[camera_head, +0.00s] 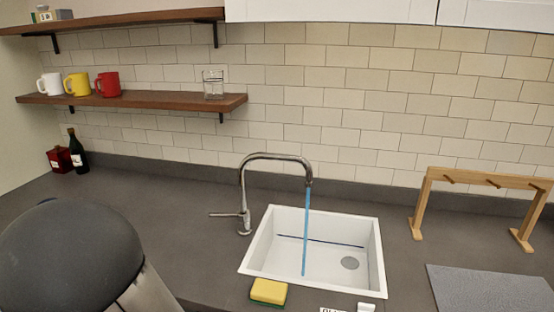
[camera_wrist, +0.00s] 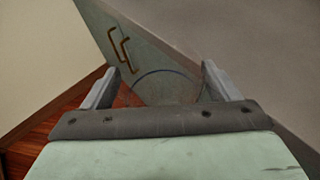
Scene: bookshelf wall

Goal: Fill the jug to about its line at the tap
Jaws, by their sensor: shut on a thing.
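The tap (camera_head: 275,157) stands behind the sink, and a blue stream of water (camera_head: 306,230) runs from its spout. The stream falls straight into the white sink (camera_head: 258,257); no jug is under it. In the wrist view my gripper (camera_wrist: 158,85) is shut on a clear, see-through thing, seen only as a faint curved rim between the fingers. It looks like the jug (camera_wrist: 165,72), but its line and any water in it cannot be made out. My gripper is not visible in the head view.
A yellow sponge (camera_head: 268,291) lies at the sink's front edge. A wooden rack (camera_head: 480,180) and grey mat (camera_head: 490,289) are on the right. Mugs (camera_head: 78,84) and a clear glass (camera_head: 213,84) stand on the shelf. A dark bottle (camera_head: 77,152) stands at the back left.

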